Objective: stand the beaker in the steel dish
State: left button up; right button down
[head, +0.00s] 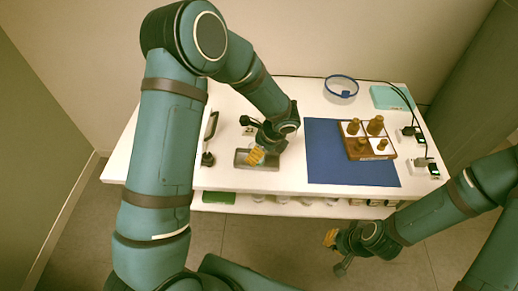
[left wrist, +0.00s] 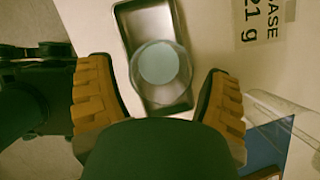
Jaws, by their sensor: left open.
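The steel dish (head: 240,158) is a grey rectangular tray on the white table, below my left gripper; it also shows in the left wrist view (left wrist: 147,22). The clear round beaker (left wrist: 160,65) appears upright over the dish, its outline overlapping the dish's long right side. Its base looks to be within the dish, but contact is hard to tell. My left gripper (head: 257,155) is open, its orange-padded fingers on either side of the beaker with gaps. In the head view the gripper hides the beaker. My right gripper (head: 337,252) hangs empty and open in front of the table.
A blue-rimmed clear bowl (head: 341,87) and a teal box (head: 391,98) stand behind. A printed label (left wrist: 262,25) lies beside the dish.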

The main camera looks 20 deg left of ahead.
pick_arm(q)
jog(key=shift+r, duration=0.3)
jog(key=w+p+v, duration=0.1)
jog(key=p+v, duration=0.2)
jog(key=v, duration=0.8)
jog(key=s+d+f+n+h, duration=0.2)
jog(key=s+f+n+h, duration=0.2)
jog(key=s+f+n, duration=0.4)
jog(key=s+d+f+n+t+h, duration=0.1)
jog(key=s+d+f+n+h, duration=0.2)
jog(key=s+f+n, duration=0.5)
jog(key=s+n+h, duration=0.1)
jog(key=s+n, duration=0.1)
jog(key=n, duration=0.3)
jog(key=shift+f+h, duration=0.3)
jog(key=shift+f, duration=0.05)
